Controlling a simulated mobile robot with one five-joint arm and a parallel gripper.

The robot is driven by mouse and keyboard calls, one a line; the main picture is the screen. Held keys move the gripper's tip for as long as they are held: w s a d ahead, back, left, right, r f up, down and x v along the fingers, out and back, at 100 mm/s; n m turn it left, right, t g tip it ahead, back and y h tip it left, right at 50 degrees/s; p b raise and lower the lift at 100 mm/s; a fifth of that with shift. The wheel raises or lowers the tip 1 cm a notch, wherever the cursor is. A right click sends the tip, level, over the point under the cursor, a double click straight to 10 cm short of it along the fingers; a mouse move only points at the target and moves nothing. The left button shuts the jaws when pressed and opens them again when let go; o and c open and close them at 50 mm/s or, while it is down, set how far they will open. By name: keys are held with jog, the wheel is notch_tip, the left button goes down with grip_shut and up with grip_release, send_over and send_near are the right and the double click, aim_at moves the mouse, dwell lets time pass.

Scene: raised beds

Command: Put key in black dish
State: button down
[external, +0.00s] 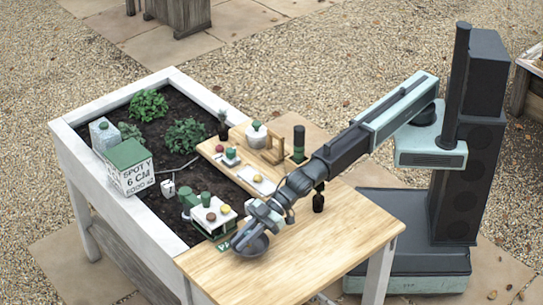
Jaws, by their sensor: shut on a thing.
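The black dish (254,247) is a small dark round bowl on the wooden table, near its left front edge. My gripper (247,233) is at the end of my arm, pointing down at the dish from the upper right. Its fingertips are over or just inside the dish's rim; I cannot tell whether they touch it. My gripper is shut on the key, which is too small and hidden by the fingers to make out.
A small white-topped stand (213,215) with round items is just left of the dish. A wooden board (236,168) with several small things lies behind. A dark bottle (318,198) stands under my arm. The table's right front (340,240) is clear.

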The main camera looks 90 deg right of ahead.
jog(key=c, duration=1.4)
grip_release()
jog(key=shift+o, duration=0.2)
jog(key=shift+r, duration=0.15)
notch_tip(320, 180, up, 7)
jog(key=p, duration=0.7)
